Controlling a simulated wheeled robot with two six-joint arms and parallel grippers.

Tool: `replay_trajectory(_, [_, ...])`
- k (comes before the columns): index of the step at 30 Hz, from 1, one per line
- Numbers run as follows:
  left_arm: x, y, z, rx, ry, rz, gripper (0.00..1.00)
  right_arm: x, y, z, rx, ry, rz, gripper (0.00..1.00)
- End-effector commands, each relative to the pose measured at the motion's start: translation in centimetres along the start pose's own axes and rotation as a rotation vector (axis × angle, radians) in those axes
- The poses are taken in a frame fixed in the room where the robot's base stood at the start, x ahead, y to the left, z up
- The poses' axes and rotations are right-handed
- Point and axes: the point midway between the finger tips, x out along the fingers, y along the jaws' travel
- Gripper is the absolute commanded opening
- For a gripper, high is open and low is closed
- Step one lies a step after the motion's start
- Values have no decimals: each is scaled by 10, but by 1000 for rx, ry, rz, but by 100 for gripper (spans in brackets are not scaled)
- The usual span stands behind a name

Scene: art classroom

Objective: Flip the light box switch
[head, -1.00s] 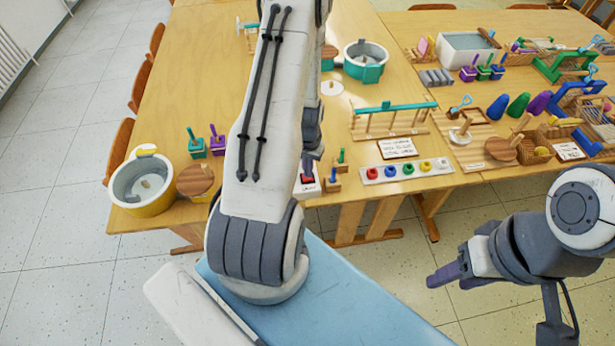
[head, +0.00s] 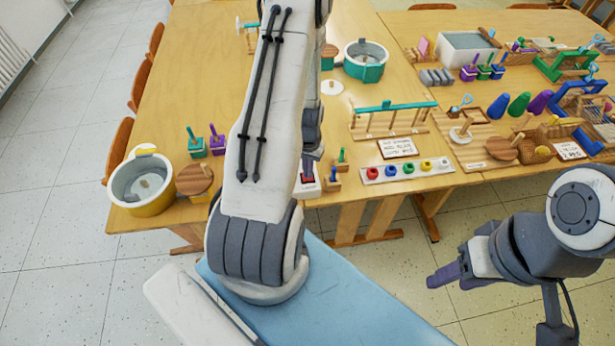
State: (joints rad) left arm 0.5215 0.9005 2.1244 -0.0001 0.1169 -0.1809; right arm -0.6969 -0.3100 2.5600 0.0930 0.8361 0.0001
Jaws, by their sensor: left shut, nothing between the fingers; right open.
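A small white box with a red switch (head: 308,179) sits at the front edge of the wooden table, partly hidden behind my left arm. My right gripper (head: 455,277) is open and empty, over the floor in front of the tables, well away from the box.
Small pegged blocks (head: 341,160) stand right of the switch box. A tray of coloured knobs (head: 405,170) lies further right. A round wooden lid (head: 194,180) and a yellow-based pot (head: 143,184) stand to the left. A teal pot (head: 364,61) stands further back.

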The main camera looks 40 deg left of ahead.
Motion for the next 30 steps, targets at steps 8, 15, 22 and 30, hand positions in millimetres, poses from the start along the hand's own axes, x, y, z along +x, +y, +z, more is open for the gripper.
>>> replay_trajectory(8, [5,0,0,0,0,0,0,4,0,0,0,0,0,50])
replay_trajectory(15, [9,0,0,0,0,0,0,7,0,0,0,0,0,50])
replay_trajectory(22, [12,0,0,0,0,0,0,9,1,0,0,0,0,50])
replay_trajectory(30, [7,0,0,0,0,0,0,4,0,0,0,0,0,50])
